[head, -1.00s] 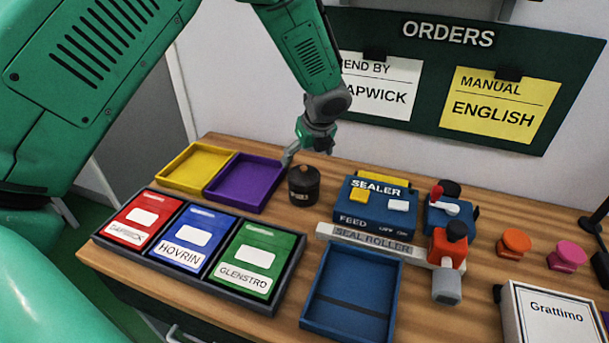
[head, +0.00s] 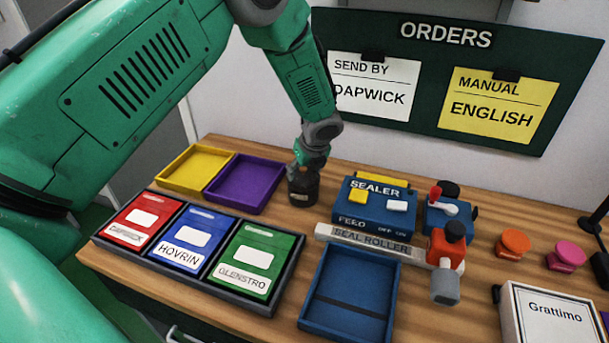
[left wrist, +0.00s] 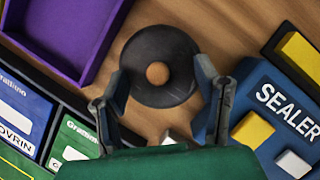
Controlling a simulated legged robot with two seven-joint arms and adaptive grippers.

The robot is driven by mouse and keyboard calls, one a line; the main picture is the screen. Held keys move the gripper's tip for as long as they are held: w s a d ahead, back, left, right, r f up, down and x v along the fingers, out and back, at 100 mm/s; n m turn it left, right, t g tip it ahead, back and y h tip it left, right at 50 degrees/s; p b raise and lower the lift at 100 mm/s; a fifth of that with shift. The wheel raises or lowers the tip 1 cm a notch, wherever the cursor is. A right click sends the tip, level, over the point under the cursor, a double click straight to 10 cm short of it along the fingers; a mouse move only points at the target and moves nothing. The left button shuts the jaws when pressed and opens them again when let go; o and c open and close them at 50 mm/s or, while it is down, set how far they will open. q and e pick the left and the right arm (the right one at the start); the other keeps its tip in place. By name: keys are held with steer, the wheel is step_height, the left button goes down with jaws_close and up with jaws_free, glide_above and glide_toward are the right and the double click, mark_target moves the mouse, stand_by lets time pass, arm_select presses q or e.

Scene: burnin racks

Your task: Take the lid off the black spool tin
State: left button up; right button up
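The black spool tin (head: 302,192) stands upright on the wooden bench between the purple tray and the sealer. Its round dark lid (left wrist: 150,62) with a brown knob (left wrist: 158,73) shows from above in the left wrist view. My left gripper (head: 299,172) is over the tin, pointing down, and hides most of the lid in the head view. In the left wrist view its two fingers (left wrist: 163,83) are spread on either side of the lid's near part, with the knob between and beyond them. Contact with the lid cannot be told. My right gripper is not in view.
A purple tray (head: 277,190) and a yellow tray (head: 228,158) lie left of the tin. The blue sealer (head: 375,218) stands close on its right. A rack (head: 273,307) of red, blue and green packs and an empty blue tray (head: 390,300) lie in front.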

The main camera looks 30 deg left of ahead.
arm_select(q)
steer(key=shift+s, duration=0.1)
steer(key=c, duration=0.3)
steer(key=shift+s+a+f, duration=0.1)
steer(key=shift+a, duration=0.05)
steer(key=shift+c, duration=0.4)
